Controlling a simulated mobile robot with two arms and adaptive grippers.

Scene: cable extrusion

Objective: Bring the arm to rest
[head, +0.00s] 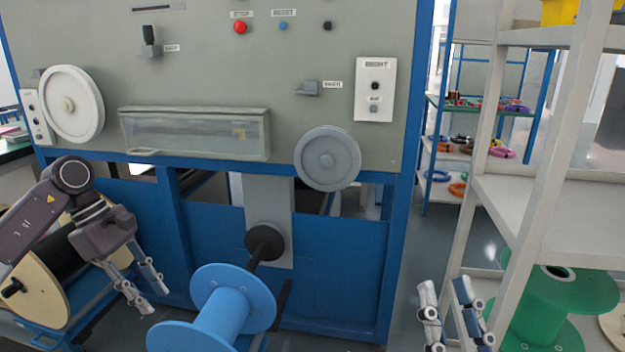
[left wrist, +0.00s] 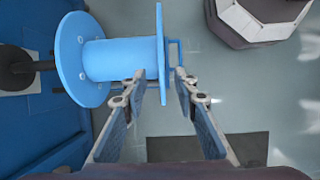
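My left arm reaches in from the left in the head view. My left gripper (head: 157,298) points down, with its two fingers apart and nothing between them. It is left of the blue spool (head: 222,312) and apart from it. In the left wrist view my left gripper (left wrist: 160,76) shows open, with the near flange of the blue spool (left wrist: 110,60) in line with the gap between the fingers, beyond the tips. My right gripper (head: 446,290) shows only its two spread fingers at the bottom right, open and empty; the rest of that arm is out of frame.
The grey and blue machine (head: 210,75) stands in front, with a white wheel (head: 88,88), grey wheel (head: 328,158) and red button (head: 240,27). A wooden-flanged spool (head: 32,285) is at left. A white shelf (head: 530,212) and green spool (head: 560,300) are at right.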

